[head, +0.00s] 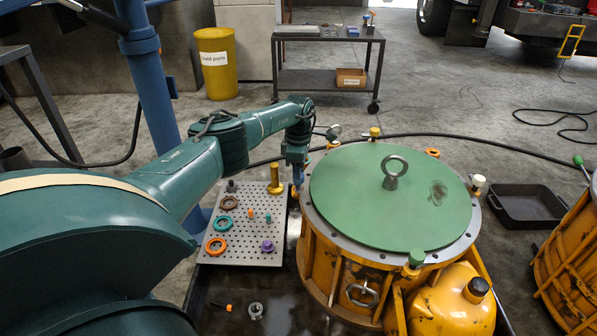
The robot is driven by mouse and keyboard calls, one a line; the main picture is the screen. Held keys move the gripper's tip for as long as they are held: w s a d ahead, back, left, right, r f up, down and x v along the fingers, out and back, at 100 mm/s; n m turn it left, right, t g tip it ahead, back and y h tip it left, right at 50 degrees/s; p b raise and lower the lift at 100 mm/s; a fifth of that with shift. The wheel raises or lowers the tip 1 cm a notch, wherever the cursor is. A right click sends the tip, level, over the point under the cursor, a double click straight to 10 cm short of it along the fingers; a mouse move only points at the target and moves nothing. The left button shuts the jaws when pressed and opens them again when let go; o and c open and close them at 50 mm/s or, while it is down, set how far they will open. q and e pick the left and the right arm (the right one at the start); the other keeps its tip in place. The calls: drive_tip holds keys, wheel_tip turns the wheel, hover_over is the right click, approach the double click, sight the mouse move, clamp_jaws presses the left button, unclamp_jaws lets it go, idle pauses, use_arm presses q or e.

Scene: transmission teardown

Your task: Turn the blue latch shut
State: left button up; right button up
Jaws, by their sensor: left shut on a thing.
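The blue latch (298,178) sits at the left rim of the large orange transmission housing (317,268), which has a green round cover (345,190) on top. My left gripper (297,165) points down at that rim and is shut on the blue latch. The arm and gripper hide part of the latch, so its exact angle is hard to tell. My right gripper is not in view.
Other rim fittings include a green one (416,258), a white one (479,182) and an orange one (432,152). A lifting eye (395,172) stands on the cover. A perforated board (237,255) with coloured parts lies left. A black tray (530,208) lies right.

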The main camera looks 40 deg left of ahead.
use_arm(q)
drive_tip(key=n, duration=0.5)
drive_tip(key=shift+n, duration=0.3)
drive_tip(key=n+p, duration=0.1)
drive_tip(key=n, duration=0.2)
drive_tip(key=shift+n, duration=0.3)
drive_tip(key=n, duration=0.5)
drive_tip(key=shift+p, duration=0.3)
drive_tip(key=shift+n, duration=1.9)
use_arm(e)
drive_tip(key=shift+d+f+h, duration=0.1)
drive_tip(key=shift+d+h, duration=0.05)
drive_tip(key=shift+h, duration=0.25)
use_arm(q)
drive_tip(key=o, duration=1)
drive_tip(key=shift+c, duration=0.2)
